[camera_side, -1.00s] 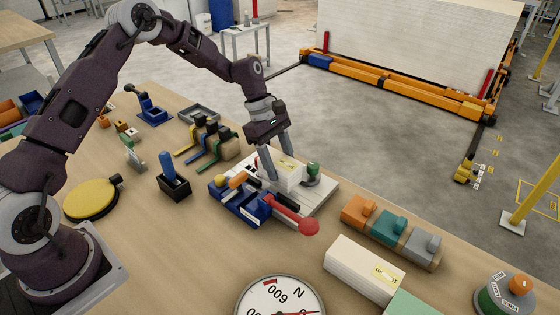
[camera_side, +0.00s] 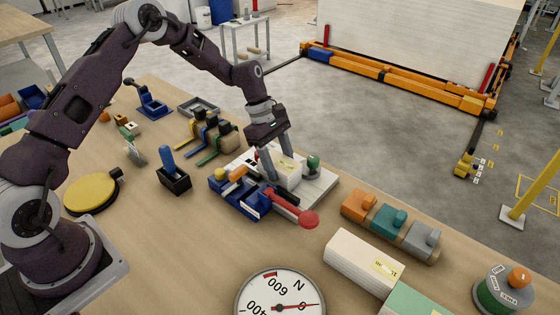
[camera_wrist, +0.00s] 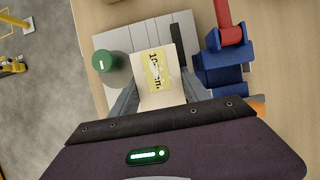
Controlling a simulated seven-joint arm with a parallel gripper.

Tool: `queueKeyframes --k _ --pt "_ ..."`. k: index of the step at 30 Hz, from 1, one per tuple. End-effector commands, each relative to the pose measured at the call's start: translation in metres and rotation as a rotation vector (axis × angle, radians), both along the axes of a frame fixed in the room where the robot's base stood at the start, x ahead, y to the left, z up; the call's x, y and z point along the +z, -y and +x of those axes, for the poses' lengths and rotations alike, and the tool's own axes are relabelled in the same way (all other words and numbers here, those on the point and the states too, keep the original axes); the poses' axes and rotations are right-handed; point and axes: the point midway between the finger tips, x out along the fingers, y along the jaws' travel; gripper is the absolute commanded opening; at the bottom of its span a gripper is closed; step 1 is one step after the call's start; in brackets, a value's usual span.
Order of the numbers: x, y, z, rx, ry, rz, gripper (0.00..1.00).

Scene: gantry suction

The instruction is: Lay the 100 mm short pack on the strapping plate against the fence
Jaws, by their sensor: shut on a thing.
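The short pack (camera_side: 288,172) is a small cream-white block with a yellow label. In the wrist view the pack (camera_wrist: 160,82) sits between my fingers with its label facing the camera. My gripper (camera_side: 279,167) is shut on the pack, over the light grey strapping plate (camera_side: 320,187). The pack is at or just above the plate; the exact contact is hidden. A dark strip (camera_wrist: 182,62) stands on the plate beside the pack, apart from it; I cannot tell whether it is the fence. A green knob (camera_side: 313,163) stands on the plate's other side.
A blue clamp tool with a red-knobbed lever (camera_side: 308,219) stands close at the plate's front. Orange, teal and grey blocks (camera_side: 388,222) lie to the right. A longer white pack (camera_side: 364,262) and a dial gauge (camera_side: 281,300) are nearer the camera.

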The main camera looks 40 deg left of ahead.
Motion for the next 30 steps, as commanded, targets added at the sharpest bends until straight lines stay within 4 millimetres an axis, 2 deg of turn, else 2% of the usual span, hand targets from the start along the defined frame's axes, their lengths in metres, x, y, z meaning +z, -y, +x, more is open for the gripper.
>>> queueKeyframes --k 1,2,5,14,24,30 --pt "-0.001 0.0 0.0 0.0 0.0 0.0 0.02" --pt "-0.001 0.0 0.0 0.0 0.0 0.0 0.6" --pt "-0.001 0.0 0.0 0.0 0.0 0.0 0.8" --pt "0.001 -0.001 0.0 -0.001 0.0 0.001 0.8" --pt "0.056 -0.024 0.0 0.0 0.002 0.002 0.8" --pt "0.065 -0.027 0.0 -0.001 0.0 0.0 0.8"
